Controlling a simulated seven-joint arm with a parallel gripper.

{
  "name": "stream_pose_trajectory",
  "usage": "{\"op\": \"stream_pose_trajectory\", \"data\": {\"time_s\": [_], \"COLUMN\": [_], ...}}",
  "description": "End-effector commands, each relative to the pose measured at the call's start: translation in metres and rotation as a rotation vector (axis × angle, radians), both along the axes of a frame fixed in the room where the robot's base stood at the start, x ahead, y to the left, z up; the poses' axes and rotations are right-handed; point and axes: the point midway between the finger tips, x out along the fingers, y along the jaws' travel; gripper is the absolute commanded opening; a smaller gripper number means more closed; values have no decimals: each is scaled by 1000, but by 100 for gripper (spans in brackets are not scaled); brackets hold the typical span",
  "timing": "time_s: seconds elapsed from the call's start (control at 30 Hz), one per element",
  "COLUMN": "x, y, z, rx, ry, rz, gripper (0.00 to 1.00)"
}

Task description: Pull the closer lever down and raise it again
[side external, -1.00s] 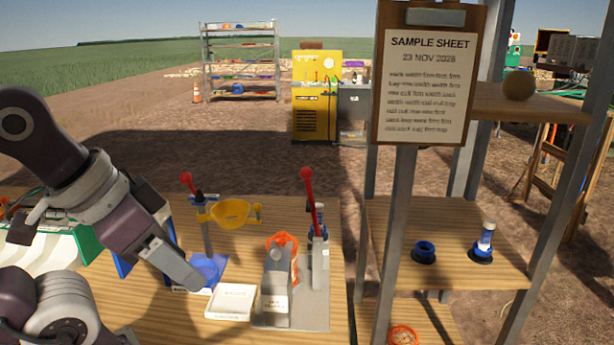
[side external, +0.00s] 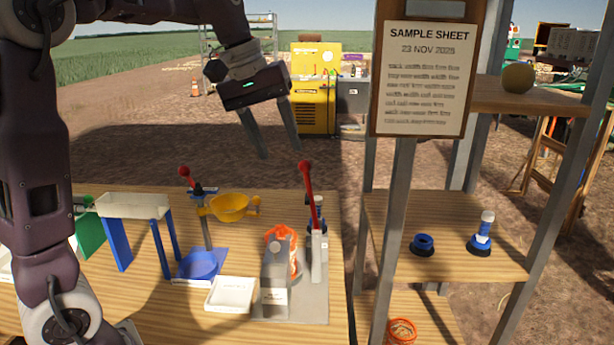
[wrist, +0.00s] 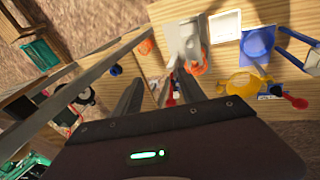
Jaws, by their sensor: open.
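The closer (side external: 318,265) stands on a grey base plate on the wooden table, its lever (side external: 307,180) upright with a red handle. I take this grey device as the closer; its label is unreadable. My gripper (side external: 281,153) is open and empty, pointing down above and just left of the lever's red knob, apparently not touching. In the wrist view the closer (wrist: 186,40) is at top centre, and the red handle (wrist: 170,98) shows beside my right finger, partly hidden.
A white tray (side external: 230,294) lies left of the closer. A wooden shelf rack (side external: 450,245) with a hanging sample sheet (side external: 425,75) rises on the right.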

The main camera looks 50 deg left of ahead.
Motion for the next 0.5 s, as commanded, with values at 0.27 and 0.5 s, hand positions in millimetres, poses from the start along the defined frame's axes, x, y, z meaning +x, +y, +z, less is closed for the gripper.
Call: {"op": "stream_pose_trajectory", "data": {"time_s": [0.27, 0.5], "x": [111, 122], "y": [67, 67], "z": [-61, -96], "rx": [-25, -25], "ry": [150, 167], "rz": [245, 260], "gripper": [48, 48]}}
